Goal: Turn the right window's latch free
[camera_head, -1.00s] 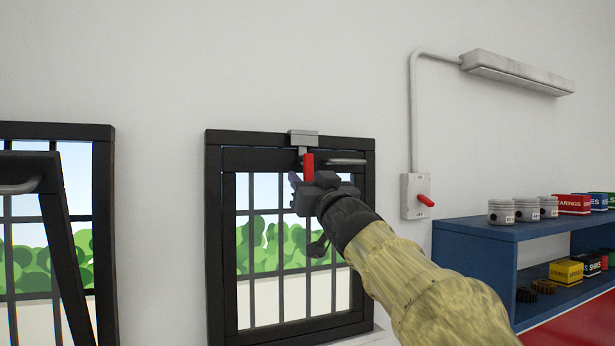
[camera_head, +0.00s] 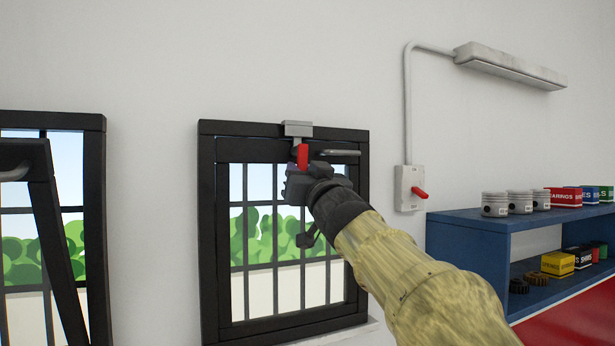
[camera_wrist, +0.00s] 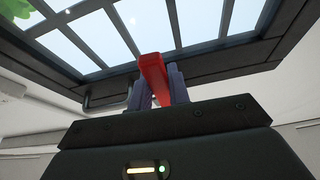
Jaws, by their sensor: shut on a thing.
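The right window (camera_head: 208,230) has a dark frame and a barred sash. Its latch has a grey mount (camera_head: 298,129) on the top of the frame and a red handle (camera_head: 302,154) hanging down from it, over the sash's top edge. My gripper (camera_head: 300,172) is at the handle's lower part and hides its end in the head view. In the wrist view the red handle (camera_wrist: 154,72) stands between the two purple fingers of my gripper (camera_wrist: 156,92), which is shut on it. The sash looks closed in its frame.
A grey bar handle (camera_head: 340,152) is on the sash, right of the latch. The left window (camera_head: 95,200) has its sash tilted out. A red-levered switch box (camera_head: 411,188) is on the wall. A blue shelf (camera_head: 470,222) with pistons and boxes stands right.

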